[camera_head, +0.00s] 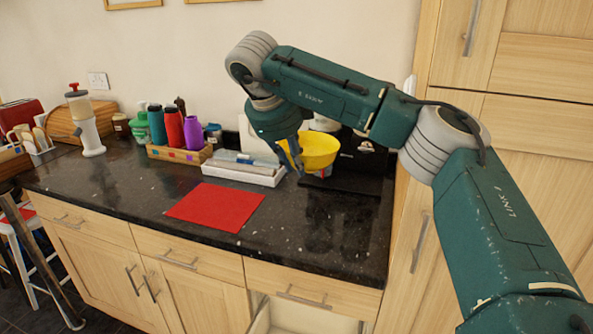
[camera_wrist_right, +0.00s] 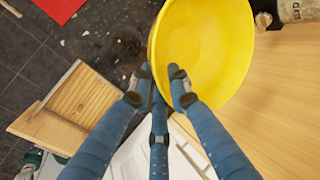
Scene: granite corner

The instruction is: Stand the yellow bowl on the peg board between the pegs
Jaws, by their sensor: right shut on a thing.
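The yellow bowl (camera_head: 318,150) is held by its rim in my right gripper (camera_head: 293,157), above the back right part of the counter. In the right wrist view the bowl (camera_wrist_right: 215,45) fills the upper middle, tilted in that picture, with the blue fingers of my right gripper (camera_wrist_right: 160,85) closed at its near edge. Below the bowl in the head view is a dark flat area (camera_head: 345,184) at the counter's right end. I cannot make out pegs there, so I cannot tell whether it is the peg board. My left gripper is not in view.
A red mat (camera_head: 215,207) lies mid-counter with clear stone around it. A white tray (camera_head: 243,175) sits left of the bowl. A wooden crate (camera_head: 180,154) holds colored bottles. A tall wooden cabinet (camera_head: 530,125) bounds the right side.

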